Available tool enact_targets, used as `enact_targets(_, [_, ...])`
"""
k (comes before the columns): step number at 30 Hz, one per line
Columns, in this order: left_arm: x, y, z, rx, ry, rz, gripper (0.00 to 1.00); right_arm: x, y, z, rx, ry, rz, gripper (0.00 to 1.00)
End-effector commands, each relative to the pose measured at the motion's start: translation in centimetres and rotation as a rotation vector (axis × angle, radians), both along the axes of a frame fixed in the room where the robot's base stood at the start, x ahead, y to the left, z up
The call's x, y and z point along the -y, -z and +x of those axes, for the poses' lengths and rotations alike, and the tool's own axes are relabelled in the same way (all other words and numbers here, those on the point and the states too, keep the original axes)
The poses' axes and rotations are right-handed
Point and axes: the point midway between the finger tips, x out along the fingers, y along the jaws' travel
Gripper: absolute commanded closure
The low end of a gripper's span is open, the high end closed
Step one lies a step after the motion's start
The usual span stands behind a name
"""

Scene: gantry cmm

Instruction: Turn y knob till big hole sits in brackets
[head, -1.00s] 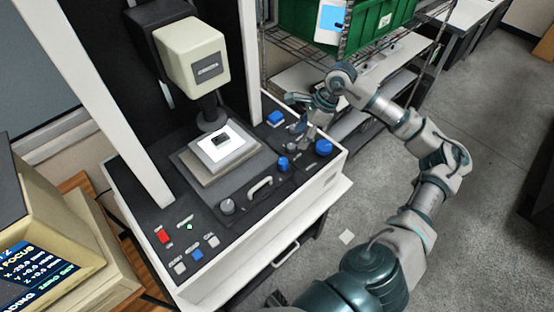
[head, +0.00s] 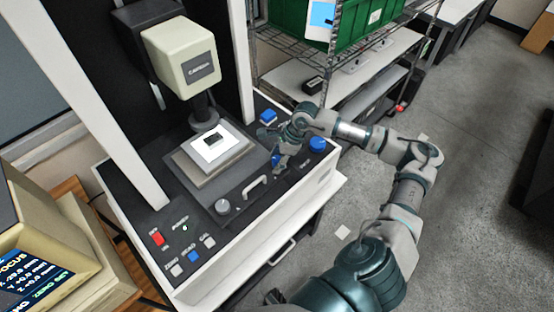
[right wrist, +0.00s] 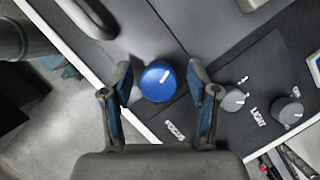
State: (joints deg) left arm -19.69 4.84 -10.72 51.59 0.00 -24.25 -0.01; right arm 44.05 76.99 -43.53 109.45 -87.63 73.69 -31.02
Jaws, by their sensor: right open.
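In the right wrist view the blue knob (right wrist: 158,80) with a white mark is between my two fingers (right wrist: 158,76), with a gap on each side. A dark part (head: 213,139) lies on the white lit stage plate (head: 232,148); its holes are too small to tell. The screen (head: 40,268) is partly cut off and reads Y +0.0 mm; no brackets show. My left gripper is not in view.
A larger blue knob (head: 317,144) stands close to the right of my gripper. Two grey knobs (right wrist: 232,98) (right wrist: 290,110) near a LIGHT label lie right of my fingers. The handle (head: 253,187) and a front grey knob (head: 222,207) are to the left. A wire shelf (head: 285,75) stands behind.

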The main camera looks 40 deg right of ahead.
Motion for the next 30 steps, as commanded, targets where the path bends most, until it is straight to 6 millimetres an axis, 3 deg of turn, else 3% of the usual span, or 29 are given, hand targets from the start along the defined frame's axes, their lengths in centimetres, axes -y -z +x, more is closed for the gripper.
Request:
enact_targets(2, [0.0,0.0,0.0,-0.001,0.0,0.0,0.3,0.0,0.0,0.0,0.0,0.0,0.0,0.45])
enact_targets(6, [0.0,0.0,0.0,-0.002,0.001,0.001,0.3,0.0,0.0,0.0,-0.001,0.001,0.001,0.8])
enact_targets(9, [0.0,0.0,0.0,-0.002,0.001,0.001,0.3,0.1,0.0,0.0,0.0,0.001,0.0,1.0])
enact_targets(19, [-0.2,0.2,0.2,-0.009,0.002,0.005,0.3,0.2,0.1,0.1,0.001,0.043,-0.002,1.0])
enact_targets(30, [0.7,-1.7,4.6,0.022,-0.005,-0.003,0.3,0.2,0.2,0.1,0.003,0.284,-0.002,1.0])
